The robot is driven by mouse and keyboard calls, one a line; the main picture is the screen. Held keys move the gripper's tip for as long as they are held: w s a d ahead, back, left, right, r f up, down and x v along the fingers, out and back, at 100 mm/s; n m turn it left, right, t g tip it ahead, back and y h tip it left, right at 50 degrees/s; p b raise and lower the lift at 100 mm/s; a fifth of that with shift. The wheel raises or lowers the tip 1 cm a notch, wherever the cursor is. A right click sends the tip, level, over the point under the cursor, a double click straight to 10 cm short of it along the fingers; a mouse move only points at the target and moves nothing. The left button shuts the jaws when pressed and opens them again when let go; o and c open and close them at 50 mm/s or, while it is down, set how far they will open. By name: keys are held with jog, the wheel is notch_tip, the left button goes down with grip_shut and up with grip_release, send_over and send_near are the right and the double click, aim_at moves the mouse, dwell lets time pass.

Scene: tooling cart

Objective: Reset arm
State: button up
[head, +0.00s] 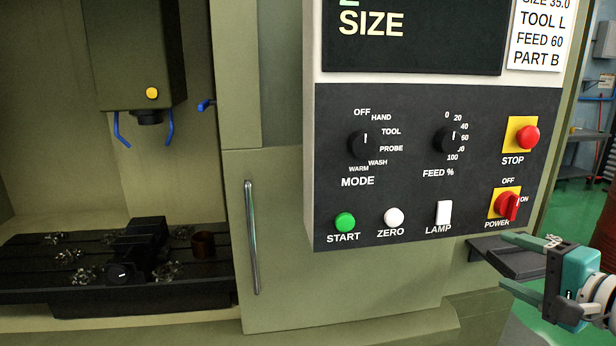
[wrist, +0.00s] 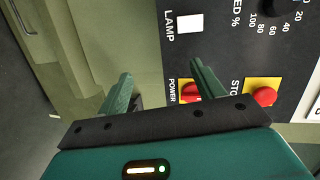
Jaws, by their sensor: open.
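My gripper (head: 505,260) is at the lower right in the head view, just below the control panel (head: 400,190). Its two green fingers are apart and nothing is between them. In the wrist view the open fingers of my gripper (wrist: 160,75) reach toward the panel, apart from each other. The red power switch (head: 507,205) on its yellow plate is above the fingers in the head view. In the wrist view the right finger partly hides the power switch (wrist: 190,92). I cannot tell whether any finger touches the panel.
A dark shelf (head: 515,262) juts out behind my gripper below the panel. The red stop button (head: 527,137) is above the power switch. A door with a metal handle (head: 251,240) stands left of the panel. The open machine bay holds a black vise (head: 145,250) on a slotted table.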

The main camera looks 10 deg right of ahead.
jog(key=s+a+f+n+g+h, duration=0.2)
jog(key=a+f+n, duration=0.5)
jog(key=a, duration=0.4)
jog(key=s+a+f+n+g+h, duration=0.1)
jog(key=s+a+f+n+g, duration=0.3)
jog(key=a+f+n+g, duration=0.3)
jog(key=shift+a+g+h, duration=0.3)
jog(key=shift+a+h, duration=0.1)
jog(key=shift+a, duration=2.2)
jog(key=shift+s+f, duration=0.1)
